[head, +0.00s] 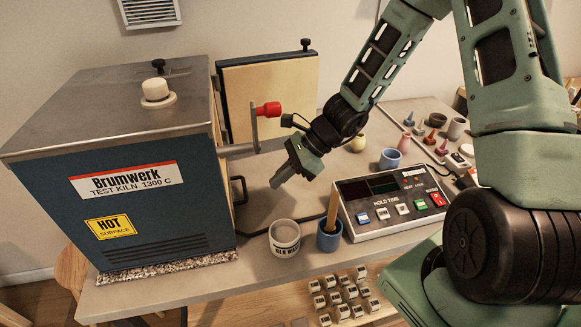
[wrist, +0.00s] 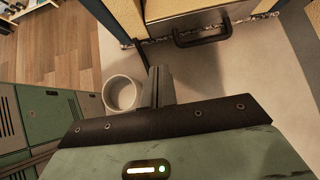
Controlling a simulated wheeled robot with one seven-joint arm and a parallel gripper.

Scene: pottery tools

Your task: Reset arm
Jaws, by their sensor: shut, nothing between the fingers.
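My gripper (head: 281,178) hangs from my green arm in the middle of the head view, pointing down and to the left. It is shut and empty. It is in the air above the table, in front of the kiln's right side. In the wrist view my gripper's fingers (wrist: 160,85) are together, with a white cup (wrist: 122,94) just to their left. The blue kiln (head: 150,203), labelled Brumwerk, stands on the left of the table. Its door (head: 270,95) appears swung open behind my gripper.
The white labelled cup (head: 285,240) and a blue cup (head: 328,238) with a wooden stick stand near the table's front edge. A control box (head: 392,204) lies to their right. Small cups and coloured tools stand behind it. A black handle (wrist: 202,36) shows on the kiln.

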